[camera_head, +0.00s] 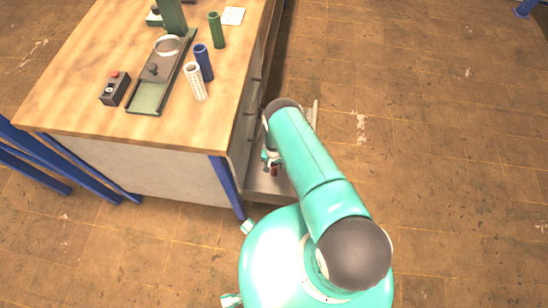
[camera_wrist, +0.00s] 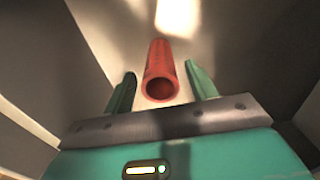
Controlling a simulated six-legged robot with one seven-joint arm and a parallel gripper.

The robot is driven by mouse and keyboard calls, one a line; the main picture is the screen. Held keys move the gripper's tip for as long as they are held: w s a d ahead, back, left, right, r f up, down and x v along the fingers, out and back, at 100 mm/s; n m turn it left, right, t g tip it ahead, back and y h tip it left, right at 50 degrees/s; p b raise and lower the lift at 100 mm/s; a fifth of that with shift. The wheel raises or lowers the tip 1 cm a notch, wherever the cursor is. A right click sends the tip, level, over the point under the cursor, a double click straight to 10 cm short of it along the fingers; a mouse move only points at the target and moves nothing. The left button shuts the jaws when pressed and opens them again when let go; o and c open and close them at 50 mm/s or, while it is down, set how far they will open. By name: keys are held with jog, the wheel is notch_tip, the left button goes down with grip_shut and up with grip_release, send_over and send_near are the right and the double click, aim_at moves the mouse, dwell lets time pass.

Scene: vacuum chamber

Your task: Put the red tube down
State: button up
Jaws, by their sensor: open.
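The red tube (camera_wrist: 160,72) shows in the wrist view between the two fingers of my gripper (camera_wrist: 162,88), its hollow round end toward the camera. The fingers are open, with a gap on each side of the tube. A pale surface lies behind the tube; I cannot tell exactly how the tube rests on it. In the head view my gripper (camera_head: 270,162) is low beside the workbench, over a grey shelf (camera_head: 262,186), mostly hidden by my arm. Only a small dark red spot shows there, too small to make out.
The wooden workbench (camera_head: 90,95) carries a green tube (camera_head: 216,30), a blue tube (camera_head: 203,63), a white perforated tube (camera_head: 195,82), a green stand with a tray (camera_head: 150,97) and a control box (camera_head: 115,89). A blue bench leg (camera_head: 227,188) stands near my arm. Floor at right is clear.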

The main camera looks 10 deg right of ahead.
notch_tip(320, 180, up, 11)
jog(key=shift+f, duration=0.2)
